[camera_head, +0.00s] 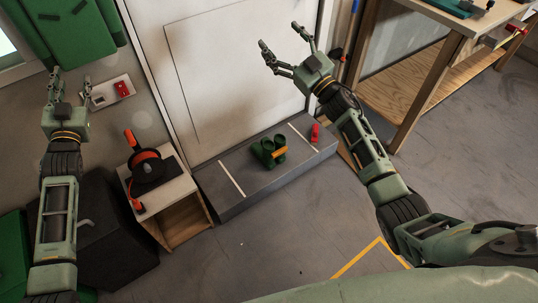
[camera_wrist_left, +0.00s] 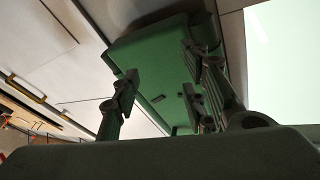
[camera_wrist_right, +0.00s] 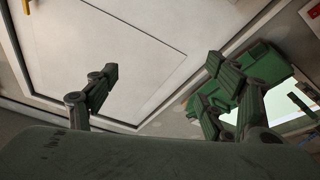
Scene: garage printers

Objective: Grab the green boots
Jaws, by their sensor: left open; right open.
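The green boots (camera_head: 267,152) sit on a low grey step in front of the white door, with an orange-yellow strip across them. My right gripper (camera_head: 286,52) is open and empty, raised in front of the door, above and apart from the boots. My left gripper (camera_head: 71,84) is open and empty at the upper left, far from the boots. The left wrist view shows its spread fingers (camera_wrist_left: 160,98) before a green object. The right wrist view shows its spread fingers (camera_wrist_right: 160,90) before the door. Neither wrist view shows the boots.
The grey step (camera_head: 225,190) also bears a small red object (camera_head: 315,132). Left of it stands a small wooden cabinet (camera_head: 180,193) with an orange and black tool (camera_head: 148,168) on top. A wooden workbench (camera_head: 425,85) stands at the upper right. The floor (camera_head: 290,230) before the step is clear.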

